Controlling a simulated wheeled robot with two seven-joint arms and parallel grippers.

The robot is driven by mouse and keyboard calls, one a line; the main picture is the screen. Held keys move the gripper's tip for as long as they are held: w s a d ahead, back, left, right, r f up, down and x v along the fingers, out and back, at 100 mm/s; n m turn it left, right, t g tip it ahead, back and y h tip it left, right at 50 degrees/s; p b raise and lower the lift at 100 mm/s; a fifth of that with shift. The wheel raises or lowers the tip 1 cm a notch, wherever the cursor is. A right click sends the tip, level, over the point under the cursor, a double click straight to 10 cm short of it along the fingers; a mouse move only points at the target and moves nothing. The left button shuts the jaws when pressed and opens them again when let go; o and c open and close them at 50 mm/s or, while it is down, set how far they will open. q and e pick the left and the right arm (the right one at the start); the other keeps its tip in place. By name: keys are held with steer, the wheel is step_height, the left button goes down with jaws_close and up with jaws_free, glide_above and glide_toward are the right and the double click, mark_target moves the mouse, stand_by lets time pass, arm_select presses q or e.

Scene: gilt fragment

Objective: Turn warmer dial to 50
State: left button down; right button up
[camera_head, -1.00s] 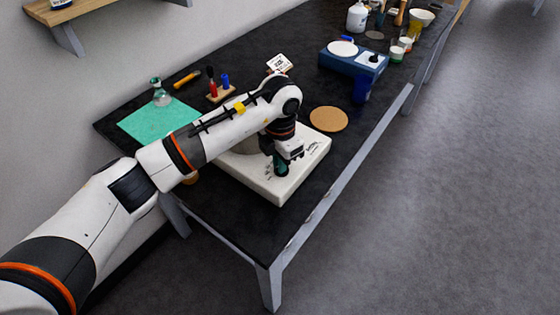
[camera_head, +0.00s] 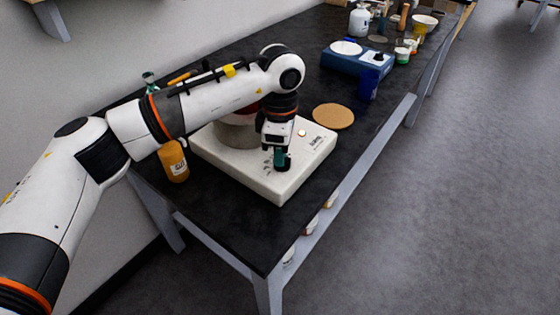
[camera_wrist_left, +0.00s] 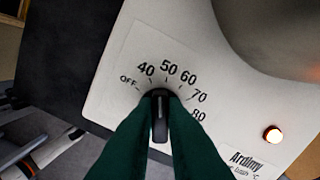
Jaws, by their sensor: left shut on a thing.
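The white warmer (camera_head: 285,185) sits near the front end of the dark table, with a round grey vessel (camera_head: 236,132) on it. My left gripper (camera_head: 282,162), with green fingers, points down at the warmer's front part. In the left wrist view its fingers (camera_wrist_left: 160,118) are shut on the black dial (camera_wrist_left: 160,103), one on each side. The scale (camera_wrist_left: 169,67) runs from OFF through 40, 50, 60 and 70 to 80. The dial's ridge points up between the 40 and 50 marks; its exact reading is hard to tell. An orange lamp (camera_wrist_left: 272,134) is lit. My right gripper is not in view.
An amber bottle (camera_head: 173,161) stands left of the warmer, close to my left arm. A cork mat (camera_head: 333,116) lies behind it to the right. A blue device (camera_head: 357,65) and a blue cup (camera_head: 369,83) stand farther back. The floor at right is clear.

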arm_select(q)
steer(key=shift+w+m+b, duration=0.1)
steer(key=shift+m+b, duration=0.6)
steer(key=shift+m, duration=0.4)
steer(key=c, duration=1.5)
jaws_free()
steer(key=shift+r, duration=0.1)
step_height(320, 180, up, 12)
steer(key=shift+f+b, duration=0.1)
steer(key=shift+b, duration=0.3)
